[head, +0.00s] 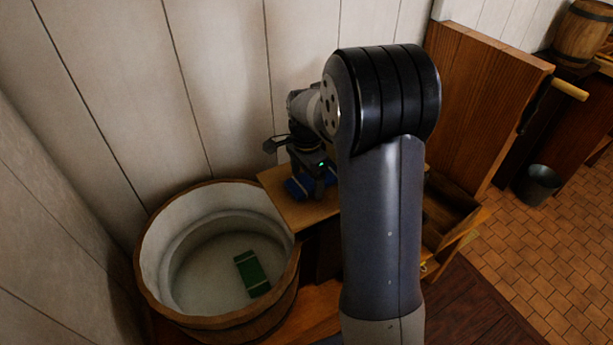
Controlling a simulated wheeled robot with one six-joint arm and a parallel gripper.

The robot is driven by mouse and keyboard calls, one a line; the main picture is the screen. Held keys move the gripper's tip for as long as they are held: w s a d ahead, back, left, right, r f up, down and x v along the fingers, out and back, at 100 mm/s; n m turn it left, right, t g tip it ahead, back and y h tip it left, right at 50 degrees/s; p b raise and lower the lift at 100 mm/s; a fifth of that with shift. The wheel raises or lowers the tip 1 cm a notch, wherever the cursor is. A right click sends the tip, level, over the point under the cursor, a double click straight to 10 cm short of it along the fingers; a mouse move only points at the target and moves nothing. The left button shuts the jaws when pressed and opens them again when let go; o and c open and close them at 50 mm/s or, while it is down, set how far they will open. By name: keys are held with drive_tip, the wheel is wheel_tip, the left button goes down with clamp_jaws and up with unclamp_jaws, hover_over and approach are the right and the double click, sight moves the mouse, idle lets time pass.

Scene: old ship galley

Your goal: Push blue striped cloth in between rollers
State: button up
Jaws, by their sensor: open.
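A blue item (295,188), likely the blue striped cloth, lies on a small wooden board (273,180) beside the tub. Only parts of it show, and I cannot make out its stripes. My gripper (312,187) points down right over it and is open. I cannot tell whether the fingers touch the cloth. No rollers can be made out; my arm covers the area to the right of the board.
A round wooden tub (147,262) with a white inside stands left of the board, with a green cloth (252,273) in it. A tall wooden panel (490,90) stands at right. A metal bucket (537,185) stands on the tiled floor. A plank wall closes the back.

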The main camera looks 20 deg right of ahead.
drive_tip(key=shift+r, duration=0.1)
wheel_tip(320, 180, up, 11)
drive_tip(key=shift+b, duration=0.35)
drive_tip(key=shift+f, duration=0.2)
wheel_tip(320, 180, down, 11)
drive_tip(key=shift+r+p, duration=0.1)
drive_tip(key=shift+p, duration=0.25)
drive_tip(key=shift+s+a, duration=0.15)
drive_tip(key=shift+a, duration=0.45)
